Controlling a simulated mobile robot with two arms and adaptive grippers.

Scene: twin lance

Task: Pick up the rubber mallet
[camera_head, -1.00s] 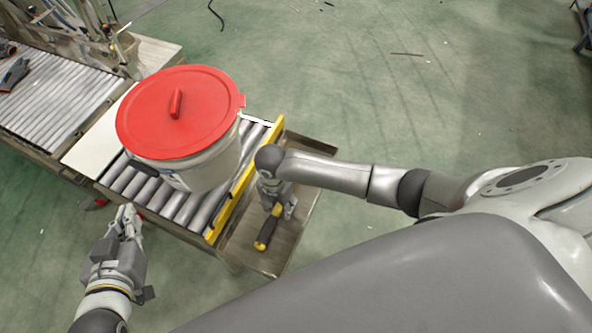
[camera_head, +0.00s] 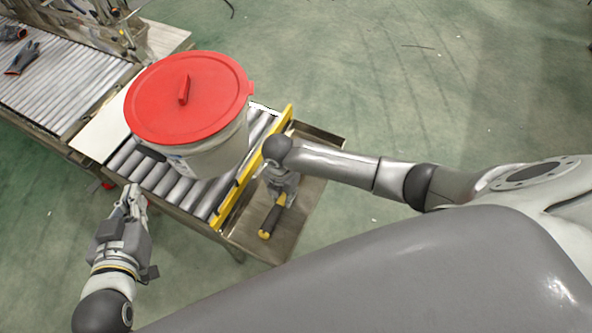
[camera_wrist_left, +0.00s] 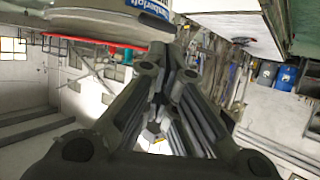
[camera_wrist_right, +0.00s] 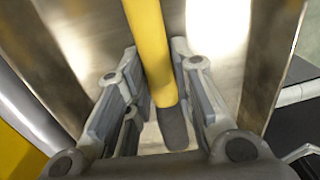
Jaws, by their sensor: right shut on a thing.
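The rubber mallet shows as a yellow and black handle (camera_head: 271,219) over the metal tray (camera_head: 247,231) at the right end of the roller table. Its head cannot be made out. My right gripper (camera_head: 284,196) is shut on the handle; in the right wrist view the handle (camera_wrist_right: 150,45) runs between both fingers, yellow with a dark grip end. I cannot tell whether the mallet still touches the tray. My left gripper (camera_head: 133,192) is beside the table's front edge, its fingertips together in the left wrist view (camera_wrist_left: 168,62) with nothing seen between them.
A large white bucket (camera_head: 215,158) with a red lid (camera_head: 208,95) stands on the rollers (camera_head: 201,199), left of my right gripper. A yellow rail (camera_head: 240,188) separates rollers and tray. Gloves (camera_head: 22,58) lie on the far-left conveyor. The green floor at right is mostly clear.

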